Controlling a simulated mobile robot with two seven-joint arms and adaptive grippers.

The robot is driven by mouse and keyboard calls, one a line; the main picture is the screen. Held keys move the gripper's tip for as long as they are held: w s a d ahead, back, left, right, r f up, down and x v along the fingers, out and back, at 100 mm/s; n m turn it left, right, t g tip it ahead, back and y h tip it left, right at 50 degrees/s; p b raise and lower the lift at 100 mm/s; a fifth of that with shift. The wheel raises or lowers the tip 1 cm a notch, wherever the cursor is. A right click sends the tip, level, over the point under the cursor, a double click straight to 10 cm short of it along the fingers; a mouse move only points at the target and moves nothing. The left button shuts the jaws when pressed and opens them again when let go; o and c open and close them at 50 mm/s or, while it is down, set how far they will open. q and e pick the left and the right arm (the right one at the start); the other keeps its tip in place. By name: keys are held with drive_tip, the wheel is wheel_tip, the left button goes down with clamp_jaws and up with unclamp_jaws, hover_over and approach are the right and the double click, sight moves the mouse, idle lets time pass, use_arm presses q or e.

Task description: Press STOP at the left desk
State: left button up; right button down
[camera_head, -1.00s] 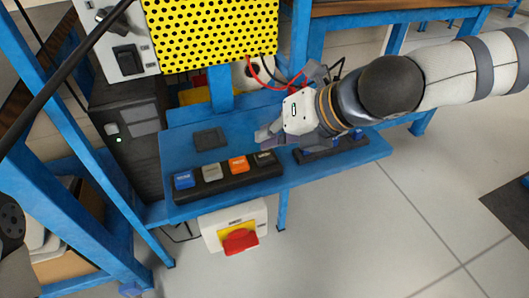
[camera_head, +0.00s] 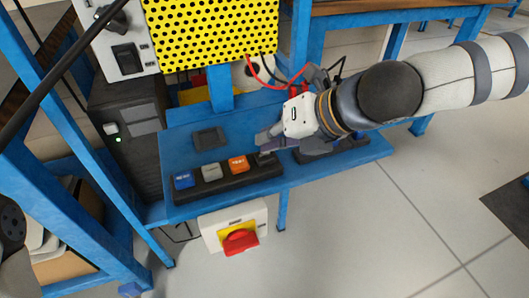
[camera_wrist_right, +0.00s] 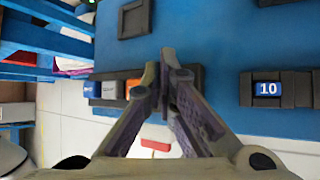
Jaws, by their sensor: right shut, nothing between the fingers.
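A black button box (camera_head: 225,185) lies along the front of the blue desk (camera_head: 183,147). Its row holds a blue button (camera_head: 183,181), a grey button (camera_head: 211,172), an orange button (camera_head: 238,164) and a dark button at the right end, mostly covered by my fingers. The button labels are too small to read. My right gripper (camera_head: 263,145) is shut and empty, its fingertips close above the right end of the row; contact cannot be told. In the right wrist view the shut fingers (camera_wrist_right: 167,58) stand beside the orange button (camera_wrist_right: 132,88) and hide the dark one.
A red rotary switch on a yellow plate (camera_head: 240,241) hangs below the desk edge. A dark square pad (camera_head: 209,138) lies behind the buttons. A yellow perforated panel (camera_head: 212,35) stands at the back, with red and black cables near my right wrist. Blue posts rise at left.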

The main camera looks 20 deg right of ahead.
use_arm(q)
drive_tip(key=shift+s+f, duration=0.25)
drive_tip(key=shift+f, duration=0.05)
use_arm(e)
drive_tip(key=shift+f, duration=0.55)
idle(0.3)
use_arm(q)
drive_tip(key=shift+w+r, duration=0.1)
use_arm(e)
drive_tip(key=shift+r, duration=0.15)
use_arm(q)
drive_tip(key=shift+w+r+p, duration=0.55)
drive_tip(key=shift+w+r, duration=0.05)
drive_tip(key=shift+r, duration=0.15)
use_arm(e)
drive_tip(key=shift+r, duration=0.8)
drive_tip(key=shift+r+p, duration=0.95)
drive_tip(key=shift+r, duration=0.6)
drive_tip(key=shift+r+p, duration=0.8)
drive_tip(key=shift+r, duration=0.15)
use_arm(q)
drive_tip(key=w+r+t, duration=0.2)
drive_tip(key=w+r, duration=0.2)
drive_tip(key=shift+r, duration=0.1)
drive_tip(key=shift+w+r, duration=0.1)
drive_tip(key=shift+w, duration=0.05)
